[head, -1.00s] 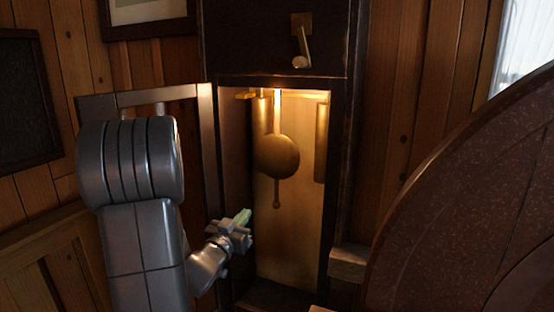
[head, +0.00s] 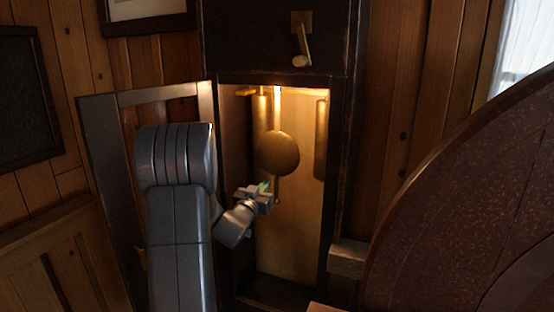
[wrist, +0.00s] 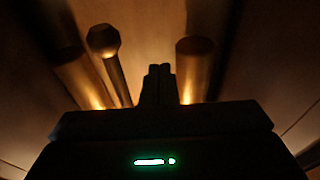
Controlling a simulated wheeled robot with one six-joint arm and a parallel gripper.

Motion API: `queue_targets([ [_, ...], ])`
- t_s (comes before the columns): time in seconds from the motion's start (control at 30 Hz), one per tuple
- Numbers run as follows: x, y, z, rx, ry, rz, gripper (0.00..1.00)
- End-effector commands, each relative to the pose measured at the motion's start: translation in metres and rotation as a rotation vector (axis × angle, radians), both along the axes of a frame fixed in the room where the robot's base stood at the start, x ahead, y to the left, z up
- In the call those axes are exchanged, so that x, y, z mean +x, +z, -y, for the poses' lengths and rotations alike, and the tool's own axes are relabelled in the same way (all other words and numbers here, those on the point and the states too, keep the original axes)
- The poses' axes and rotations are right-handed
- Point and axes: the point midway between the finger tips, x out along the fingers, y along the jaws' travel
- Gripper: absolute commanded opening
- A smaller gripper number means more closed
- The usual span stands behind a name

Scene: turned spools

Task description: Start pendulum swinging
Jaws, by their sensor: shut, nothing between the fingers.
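The pendulum's round brass bob (head: 277,153) hangs on its rod inside the lit, open clock case in the head view. My gripper (head: 265,186) is inside the case opening, just below and slightly left of the bob, partly covering the pendulum's lower tip. I cannot tell whether it touches the pendulum. In the wrist view my gripper's fingers (wrist: 158,84) are together with nothing between them. There a thin rod with a knobbed end (wrist: 103,39) stands left of the fingers, in dim light.
Brass cylinders hang beside the pendulum, left (head: 262,108) and right (head: 321,140). The case's door frame (head: 97,150) stands open at left. A crank handle (head: 301,50) is above the opening. A large speckled round brown surface (head: 460,210) fills the right foreground.

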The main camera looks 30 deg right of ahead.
Motion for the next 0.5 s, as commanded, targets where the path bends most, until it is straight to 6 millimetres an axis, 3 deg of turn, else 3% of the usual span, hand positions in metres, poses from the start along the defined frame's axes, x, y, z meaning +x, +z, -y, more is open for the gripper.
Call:
queue_targets([
  [0.5,0.0052,0.0008,0.0066,0.001,0.000,-0.001,0.00],
])
